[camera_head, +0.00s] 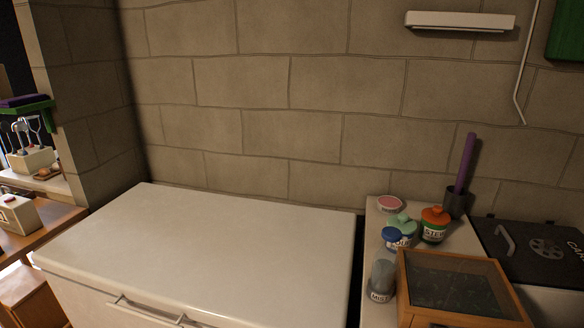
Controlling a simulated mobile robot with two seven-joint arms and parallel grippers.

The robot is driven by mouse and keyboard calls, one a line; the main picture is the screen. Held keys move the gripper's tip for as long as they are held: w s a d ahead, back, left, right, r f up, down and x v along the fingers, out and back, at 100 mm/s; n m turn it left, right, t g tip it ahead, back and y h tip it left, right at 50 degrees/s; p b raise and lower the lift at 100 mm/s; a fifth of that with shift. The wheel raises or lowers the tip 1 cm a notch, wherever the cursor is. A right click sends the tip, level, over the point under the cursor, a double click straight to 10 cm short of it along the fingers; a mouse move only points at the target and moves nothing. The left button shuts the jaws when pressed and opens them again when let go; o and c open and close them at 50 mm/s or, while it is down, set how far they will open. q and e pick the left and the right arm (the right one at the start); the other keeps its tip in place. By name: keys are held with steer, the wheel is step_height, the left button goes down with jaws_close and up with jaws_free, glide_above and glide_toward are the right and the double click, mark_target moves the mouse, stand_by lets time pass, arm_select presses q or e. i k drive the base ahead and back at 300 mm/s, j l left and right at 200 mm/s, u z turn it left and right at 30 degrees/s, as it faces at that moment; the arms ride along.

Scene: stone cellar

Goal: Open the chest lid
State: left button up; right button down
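A white chest (75,291) stands at the lower left and middle, against the stone wall. Its broad flat lid (215,243) lies down, shut as far as I can see. A light metal bar handle (150,311) sits on its front face, partly cut off by the bottom edge of the picture. The chest's lower front is out of view. Neither of my grippers shows in the head view.
Right of the chest, past a dark gap, a white counter holds several jars (434,225), a glass-topped wooden box (455,284), and a dark cup (457,202) with a purple rod. A black panel (540,255) lies further right. A wooden table (45,222) stands left.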

mark_target(219, 261)
steer(key=k+j, duration=0.1)
steer(key=j, duration=0.2)
steer(key=j+u, duration=0.15)
steer(key=u, duration=0.25)
steer(key=j+u, duration=0.2)
steer(key=u, duration=1.05)
steer(key=k+j, duration=0.05)
steer(key=j, duration=0.05)
